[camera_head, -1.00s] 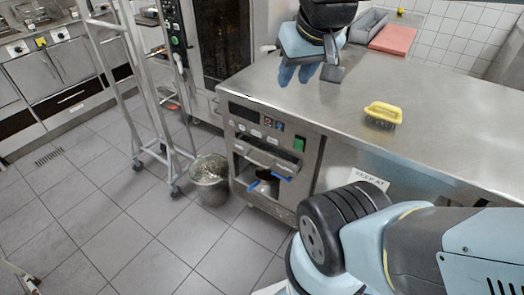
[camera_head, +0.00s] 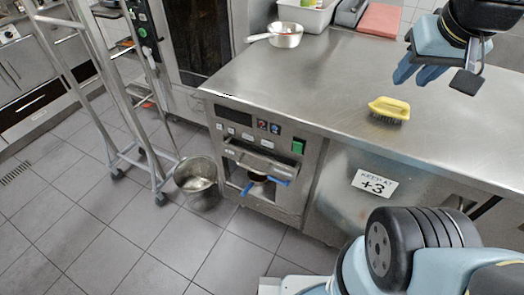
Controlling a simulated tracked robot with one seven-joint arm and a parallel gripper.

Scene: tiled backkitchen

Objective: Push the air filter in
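The under-counter unit (camera_head: 232,160) with a control panel stands at the middle of the head view. Below its panel is an open recess with a grey, blue-edged piece (camera_head: 266,165) sticking out of its upper part, which looks like the air filter. A dark round part with a blue handle (camera_head: 249,187) shows beneath it. How far the filter stands out is hard to tell. My gripper (camera_head: 440,78) hangs above the counter at the upper right, well apart from the filter and touching nothing. Its fingers point down; their opening is unclear from this angle.
A yellow brush (camera_head: 389,109) and a saucepan (camera_head: 285,36) stand on the steel counter (camera_head: 300,85). A metal bucket (camera_head: 197,184) and a wheeled rack (camera_head: 125,150) stand left of the unit. The tiled floor (camera_head: 150,240) in front is clear.

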